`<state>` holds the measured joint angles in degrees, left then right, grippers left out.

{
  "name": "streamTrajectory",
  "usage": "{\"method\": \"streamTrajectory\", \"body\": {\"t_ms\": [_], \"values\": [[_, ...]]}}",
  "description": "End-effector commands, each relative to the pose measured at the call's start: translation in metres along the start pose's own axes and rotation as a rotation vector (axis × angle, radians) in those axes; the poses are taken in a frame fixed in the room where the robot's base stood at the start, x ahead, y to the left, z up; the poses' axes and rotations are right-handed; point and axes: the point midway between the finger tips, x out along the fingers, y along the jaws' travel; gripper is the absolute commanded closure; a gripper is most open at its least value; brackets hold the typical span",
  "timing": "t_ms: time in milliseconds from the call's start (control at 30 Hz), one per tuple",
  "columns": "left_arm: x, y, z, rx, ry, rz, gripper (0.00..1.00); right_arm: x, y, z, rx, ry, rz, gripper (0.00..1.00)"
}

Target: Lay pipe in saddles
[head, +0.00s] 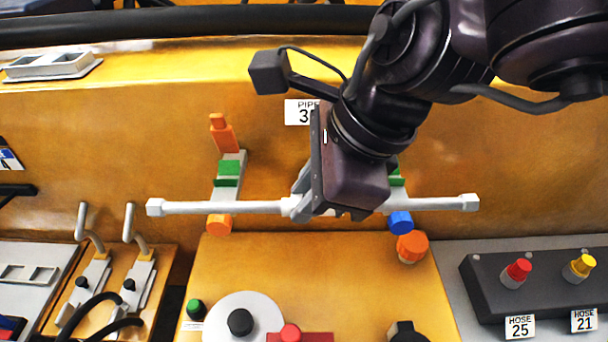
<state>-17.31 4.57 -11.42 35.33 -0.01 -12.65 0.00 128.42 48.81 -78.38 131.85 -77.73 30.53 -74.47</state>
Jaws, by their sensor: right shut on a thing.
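A long pale grey pipe (235,207) with square end caps lies level across the middle of the head view. My right gripper (318,205) comes in from the upper right and is shut on the pipe near its middle. The left saddle (229,182), grey with a green block, stands behind the left half of the pipe. The right saddle (397,181) also has green on it and is mostly hidden by my gripper. The pipe crosses in front of both saddles; I cannot tell whether it touches them. My left gripper is not in view.
An orange clamp (222,133) tops the left saddle. An orange knob (219,224) and a blue knob (400,223) sit just below the pipe. Bent-handled levers (90,230) stand at left, and a dark hose box (545,290) at right.

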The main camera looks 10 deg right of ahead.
Motion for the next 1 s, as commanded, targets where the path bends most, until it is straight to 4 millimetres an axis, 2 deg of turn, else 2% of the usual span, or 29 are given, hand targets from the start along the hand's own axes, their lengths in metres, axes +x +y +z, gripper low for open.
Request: {"method": "streamTrajectory", "body": {"t_ms": [333, 1000], "values": [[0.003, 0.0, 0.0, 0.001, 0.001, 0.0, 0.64, -0.001, 0.0, 0.002, -0.004, -0.026, -0.006, 1.0], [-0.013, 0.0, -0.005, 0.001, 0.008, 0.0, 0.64, 0.012, -0.063, -0.004, -0.001, -0.023, -0.006, 1.0]]}}
